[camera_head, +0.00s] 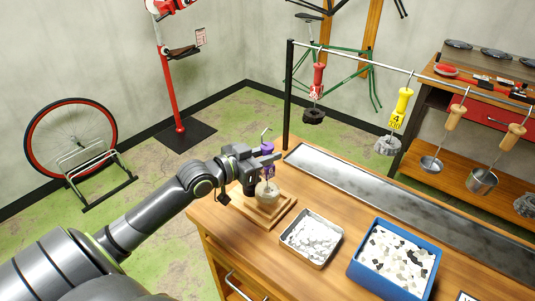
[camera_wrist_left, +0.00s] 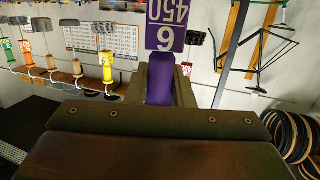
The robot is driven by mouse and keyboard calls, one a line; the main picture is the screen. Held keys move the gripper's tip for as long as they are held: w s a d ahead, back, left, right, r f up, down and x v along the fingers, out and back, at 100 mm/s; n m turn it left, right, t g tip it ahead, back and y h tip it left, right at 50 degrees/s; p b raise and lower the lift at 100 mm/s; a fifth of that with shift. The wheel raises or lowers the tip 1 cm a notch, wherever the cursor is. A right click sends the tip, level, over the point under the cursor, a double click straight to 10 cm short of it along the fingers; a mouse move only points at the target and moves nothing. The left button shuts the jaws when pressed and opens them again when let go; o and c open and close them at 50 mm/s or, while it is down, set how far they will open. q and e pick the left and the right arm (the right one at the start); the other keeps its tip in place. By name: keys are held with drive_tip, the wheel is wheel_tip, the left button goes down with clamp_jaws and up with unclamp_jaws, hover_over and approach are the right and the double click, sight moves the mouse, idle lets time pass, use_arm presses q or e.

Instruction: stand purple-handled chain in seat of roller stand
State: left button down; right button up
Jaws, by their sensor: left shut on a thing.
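My left gripper (camera_head: 266,158) is shut on the purple handle (camera_head: 268,147), which stands about upright. In the left wrist view the purple handle (camera_wrist_left: 160,84) sits between the fingers, with a purple number tag (camera_wrist_left: 167,28) in front of them. Below the handle is a pale, rounded bundle (camera_head: 266,189), apparently the chain. It is at or just above the stepped wooden stand (camera_head: 276,211) on the bench. Whether it touches the seat, I cannot tell; the gripper and bundle hide the seat. My right gripper is out of view.
A metal tray of white pieces (camera_head: 318,261) and a blue bin (camera_head: 355,272) stand right of the stand. A long metal trough (camera_head: 400,208) lies along the bench's back. Above it a rail (camera_head: 440,80) carries red (camera_head: 318,78) and yellow (camera_head: 402,106) handled chains and ladles.

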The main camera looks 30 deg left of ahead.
use_arm(q)
drive_tip(key=shift+f+b, duration=1.2)
drive_tip(key=shift+f, duration=0.15)
drive_tip(key=c, duration=1.2)
unclamp_jaws()
drive_tip(key=p+v, duration=0.9)
drive_tip(key=v, duration=0.8)
drive_tip(key=shift+s+p, duration=0.25)
drive_tip(key=shift+p, duration=0.15)
